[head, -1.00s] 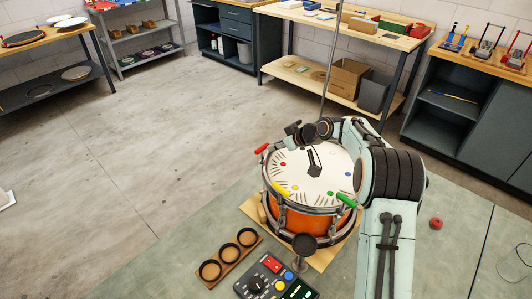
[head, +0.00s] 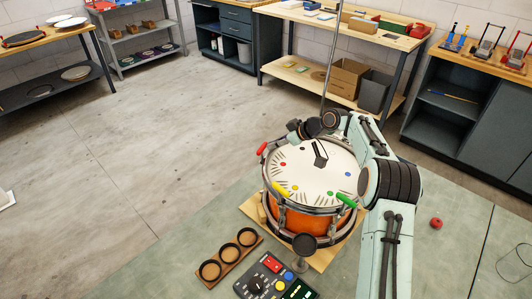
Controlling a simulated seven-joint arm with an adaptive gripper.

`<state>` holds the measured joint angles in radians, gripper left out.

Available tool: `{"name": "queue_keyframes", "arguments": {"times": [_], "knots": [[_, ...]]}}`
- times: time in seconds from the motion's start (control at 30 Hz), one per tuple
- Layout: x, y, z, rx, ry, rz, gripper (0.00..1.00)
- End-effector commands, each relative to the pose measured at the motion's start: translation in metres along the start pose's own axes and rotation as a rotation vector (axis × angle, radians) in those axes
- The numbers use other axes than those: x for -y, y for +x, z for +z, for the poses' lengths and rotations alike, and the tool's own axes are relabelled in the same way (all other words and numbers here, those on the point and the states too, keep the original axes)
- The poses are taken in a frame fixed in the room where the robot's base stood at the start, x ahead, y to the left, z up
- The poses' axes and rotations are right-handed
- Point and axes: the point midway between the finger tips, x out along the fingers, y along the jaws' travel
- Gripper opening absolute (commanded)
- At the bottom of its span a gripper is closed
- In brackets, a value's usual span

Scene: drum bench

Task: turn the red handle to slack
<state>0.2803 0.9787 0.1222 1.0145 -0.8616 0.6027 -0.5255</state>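The orange drum (head: 300,219) stands on a wooden board, with a white head marked by dark strokes and coloured dots. The red handle (head: 262,148) is at the drum's far left rim, its grip pointing outward. A yellow handle (head: 281,189) is at the near left rim and a green handle (head: 346,201) at the near right. My arm reaches over from the right; its dark end, with my gripper (head: 294,131), is above the far rim, right of the red handle and apart from it. The fingers are too small to read. A dark angular shape (head: 320,154) shows over the drumhead.
A wooden tray with three black rings (head: 228,258) and a control box (head: 268,281) with a red switch lie in front of the drum. A round black pad on a stand (head: 304,243) is close to the near rim. A red ball (head: 436,223) lies at right.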

Motion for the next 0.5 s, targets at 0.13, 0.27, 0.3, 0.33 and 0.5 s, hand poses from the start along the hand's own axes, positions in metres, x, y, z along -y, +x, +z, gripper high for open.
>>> {"name": "queue_keyframes", "arguments": {"times": [0.13,0.27,0.3,0.33,0.5], "knots": [[-0.0011,0.0007,-0.0012,-0.003,-0.019,-0.020,0.00],[-0.0014,0.0011,-0.0018,-0.003,-0.033,-0.034,0.00],[-0.0017,0.0012,-0.0019,-0.004,-0.037,-0.038,0.00],[-0.0017,0.0014,-0.0020,-0.004,-0.040,-0.042,0.00],[-0.0022,0.0019,-0.0024,-0.004,-0.058,-0.062,0.00]]}}
